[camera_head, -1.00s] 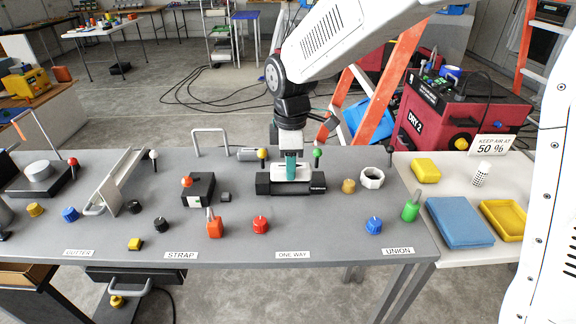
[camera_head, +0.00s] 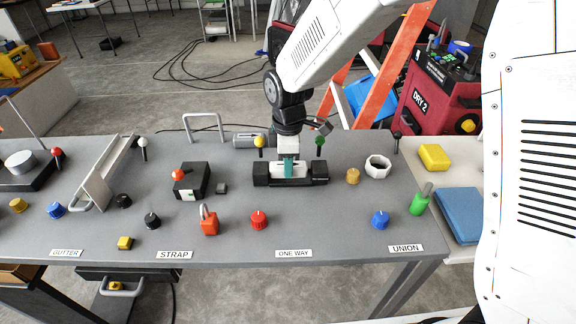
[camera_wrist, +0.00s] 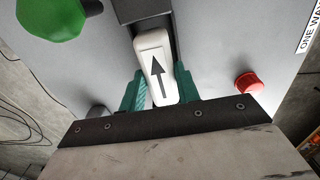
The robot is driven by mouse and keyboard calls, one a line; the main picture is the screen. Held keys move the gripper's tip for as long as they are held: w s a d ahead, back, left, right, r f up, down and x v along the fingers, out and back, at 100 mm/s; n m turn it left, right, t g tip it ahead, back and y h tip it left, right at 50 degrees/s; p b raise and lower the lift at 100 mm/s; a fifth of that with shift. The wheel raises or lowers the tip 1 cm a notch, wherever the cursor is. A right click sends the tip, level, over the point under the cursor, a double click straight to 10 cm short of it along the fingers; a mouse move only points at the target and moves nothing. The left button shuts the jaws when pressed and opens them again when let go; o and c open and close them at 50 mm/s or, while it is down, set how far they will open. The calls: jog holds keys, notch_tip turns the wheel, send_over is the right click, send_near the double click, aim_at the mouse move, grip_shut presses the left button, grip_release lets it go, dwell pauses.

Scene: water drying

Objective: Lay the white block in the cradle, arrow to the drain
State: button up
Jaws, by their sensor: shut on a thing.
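The black cradle (camera_head: 262,181) stands mid-table behind the ONE WAY label; its dark end also shows in the wrist view (camera_wrist: 142,9). The white block (camera_head: 304,169) lies lengthwise between the cradle's dark ends. In the wrist view the block (camera_wrist: 151,47) shows a dark arrow on its top, pointing up the picture, which is rightward in the head view. My gripper (camera_head: 289,170) points down over the cradle, its teal fingers shut on the block's sides, also in the wrist view (camera_wrist: 160,90). The block's underside is hidden, so I cannot tell if it is fully seated.
A green-topped post (camera_head: 320,141) and a yellow-topped post (camera_head: 260,142) stand behind the cradle. A red knob (camera_head: 259,219) and an orange padlock (camera_head: 209,222) are in front. A brass fitting (camera_head: 353,176) and white ring (camera_head: 377,167) stand to the right. The front middle is fairly clear.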

jog(key=shift+f, duration=0.7)
jog(key=shift+f, duration=0.1)
jog(key=o, duration=1.1)
jog(key=shift+c, duration=0.2)
notch_tip(320, 180, up, 12)
jog(key=s+d+r+m, duration=0.4)
jog(key=s+d+r, duration=0.15)
jog(key=d, duration=0.25)
jog(key=s+d+r+m, duration=0.1)
jog(key=s+d+m, duration=0.5)
jog(key=s, duration=0.5)
jog(key=s+d+r+m+t, duration=0.1)
jog(key=s+d+r+m, duration=0.1)
jog(key=s+d+m, duration=0.5)
jog(key=s+d, duration=0.2)
jog(key=s, duration=0.2)
jog(key=shift+m, duration=0.3)
